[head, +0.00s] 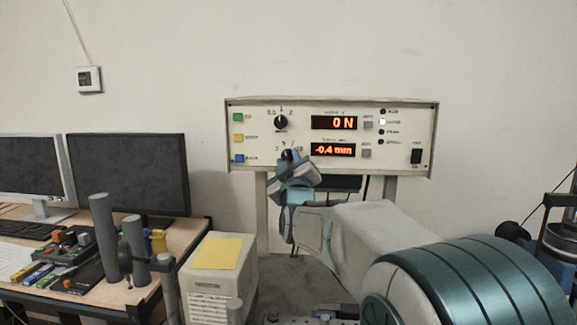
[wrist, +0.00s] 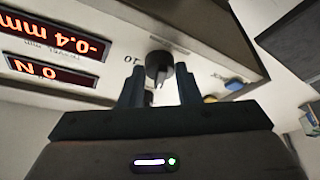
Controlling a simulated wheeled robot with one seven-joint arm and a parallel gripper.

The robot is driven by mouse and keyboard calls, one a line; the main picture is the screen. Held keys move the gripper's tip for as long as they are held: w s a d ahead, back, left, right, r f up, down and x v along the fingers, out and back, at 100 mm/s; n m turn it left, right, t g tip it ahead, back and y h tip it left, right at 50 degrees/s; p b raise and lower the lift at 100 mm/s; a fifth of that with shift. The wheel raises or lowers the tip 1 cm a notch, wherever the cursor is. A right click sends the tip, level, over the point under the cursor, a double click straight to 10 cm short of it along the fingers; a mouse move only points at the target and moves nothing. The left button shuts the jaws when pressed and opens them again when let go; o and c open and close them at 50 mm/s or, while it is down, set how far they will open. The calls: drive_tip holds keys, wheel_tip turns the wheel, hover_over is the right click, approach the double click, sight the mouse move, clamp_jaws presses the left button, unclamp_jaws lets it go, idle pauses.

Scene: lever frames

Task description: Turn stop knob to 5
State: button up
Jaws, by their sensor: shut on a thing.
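The control panel (head: 330,112) on the wall side has two black knobs at its left. The lower knob (wrist: 158,66) is between my fingertips in the wrist view, with a pale pointer mark on it. My gripper (wrist: 158,84) is shut on this knob. In the head view my gripper (head: 291,165) covers most of it. Scale marks with a 3 and a 10 show around it; its exact setting and name are unreadable. The upper knob (head: 281,122) stands free above.
The upper display (head: 334,122) reads 0 N and the lower display (head: 332,149) reads -0.4 mm. Green (head: 238,117), yellow (head: 238,138) and blue (head: 239,158) buttons line the panel's left edge. A desk (head: 140,291) with monitors stands left; a beige box (head: 222,275) stands below.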

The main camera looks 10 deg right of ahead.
idle(0.3)
drive_tip(key=o, duration=1)
drive_tip(key=b+v, duration=0.3)
drive_tip(key=v, duration=1.1)
drive_tip(key=shift+b, duration=0.4)
